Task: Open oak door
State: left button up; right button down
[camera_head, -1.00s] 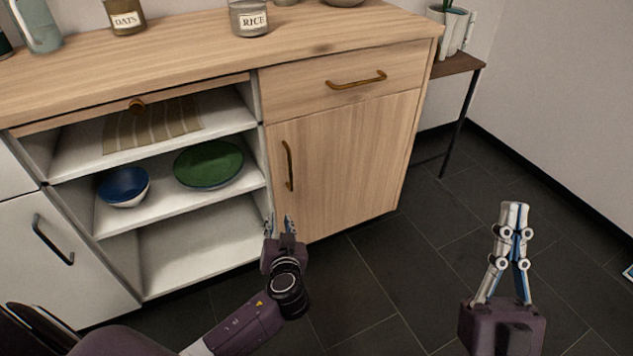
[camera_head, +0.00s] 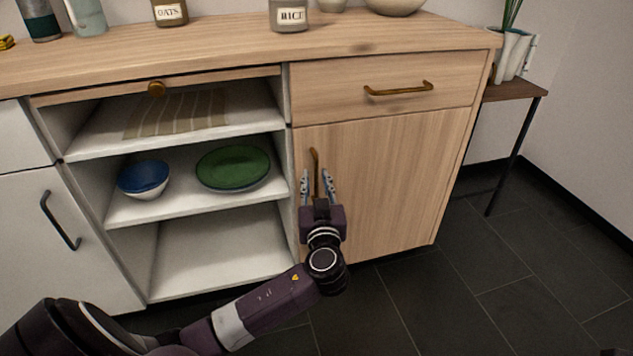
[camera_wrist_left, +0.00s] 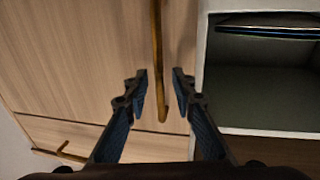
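The oak door (camera_head: 390,190) is shut, below the oak drawer at the right of the cabinet. It also fills much of the left wrist view (camera_wrist_left: 85,60). Its upright bronze handle (camera_head: 315,165) is near the door's left edge. In the left wrist view the handle (camera_wrist_left: 158,60) runs down between my two fingertips. My left gripper (camera_head: 318,187) is open, with one finger on each side of the handle; it shows in the left wrist view too (camera_wrist_left: 157,92). I see a gap on both sides of the handle. My right gripper is out of view.
The oak drawer (camera_head: 385,88) above has a horizontal bronze handle. Left of the door are open shelves (camera_head: 215,250) with a green plate (camera_head: 233,167) and a blue bowl (camera_head: 143,178). A small side table (camera_head: 515,91) stands at the right. The dark floor (camera_head: 470,250) before the door is clear.

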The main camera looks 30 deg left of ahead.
pick_arm(q)
jog(key=shift+w+a, duration=0.2)
jog(key=shift+w, duration=0.05)
grip_shut()
jog(key=shift+d, duration=0.1)
